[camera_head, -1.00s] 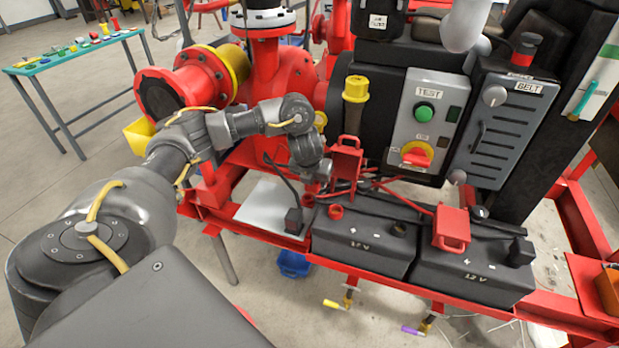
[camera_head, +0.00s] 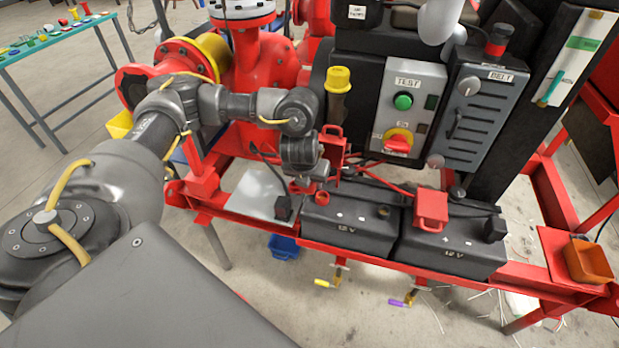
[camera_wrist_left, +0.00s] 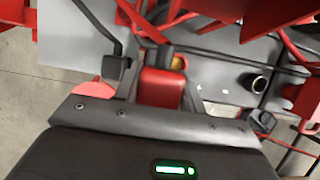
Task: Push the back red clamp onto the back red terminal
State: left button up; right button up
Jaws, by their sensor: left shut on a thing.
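My left gripper (camera_head: 306,187) points down over the left end of the left battery (camera_head: 350,222). In the left wrist view its fingers (camera_wrist_left: 163,100) are shut on a red block-like clamp (camera_wrist_left: 162,88). A small brassy round spot (camera_wrist_left: 178,63), possibly a terminal post, shows just beyond the clamp's far right edge. I cannot tell whether the clamp touches it. In the head view the fingers hide most of the clamp, and only small red parts (camera_head: 295,187) show. My right gripper is not in view.
A black clamp (camera_head: 283,208) on a cable sits close left of the fingers. A red handled piece (camera_head: 333,143) stands close behind the gripper; another (camera_head: 431,208) lies on the right battery (camera_head: 455,250). The test panel (camera_head: 408,105) rises behind. Red frame rails surround the batteries.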

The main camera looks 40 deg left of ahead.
pick_arm(q)
jog(key=shift+d+r+n, duration=0.2)
jog(key=shift+d+n, duration=0.15)
jog(key=shift+n, duration=0.05)
jog(key=s+d+r+n+g, duration=0.4)
jog(key=r+n, duration=0.3)
jog(key=n, duration=0.8)
jog(key=s+d+r+n+g+h, duration=0.1)
jog(key=s+d+r+n+g, duration=0.3)
jog(key=n, duration=1.2)
jog(key=d+r, duration=0.3)
jog(key=shift+s+d+r+g, duration=0.25)
jog(key=shift+s+g, duration=0.1)
jog(key=shift+g, duration=0.05)
